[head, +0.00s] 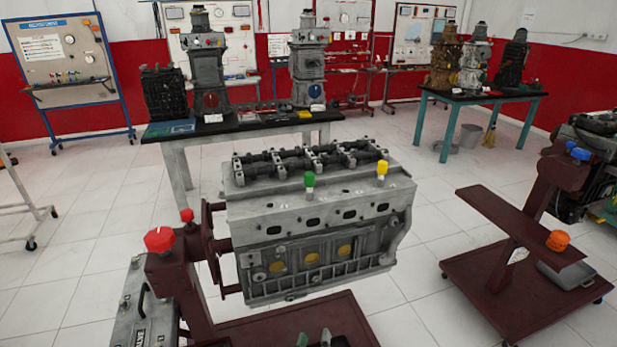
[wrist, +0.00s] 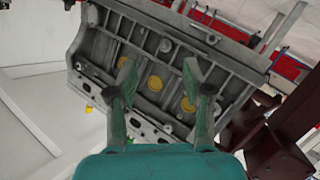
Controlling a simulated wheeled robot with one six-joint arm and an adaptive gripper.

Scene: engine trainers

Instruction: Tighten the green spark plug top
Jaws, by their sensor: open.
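The green spark plug top (head: 309,179) stands upright on the upper near edge of the grey engine block (head: 320,222) in the head view. A yellow spark plug top (head: 382,168) stands to its right on the same edge. My gripper (head: 314,338) shows only as two green fingertips at the bottom edge, low in front of the block. In the wrist view my gripper (wrist: 160,76) is open and empty, its fingers apart before the block's side with yellow discs (wrist: 155,83).
The block is on a dark red stand with a red knob (head: 160,239) at left. Another dark red stand (head: 520,260) with an orange knob (head: 558,240) is at right. A table (head: 240,131) with engine models stands behind. White floor is clear between the stands.

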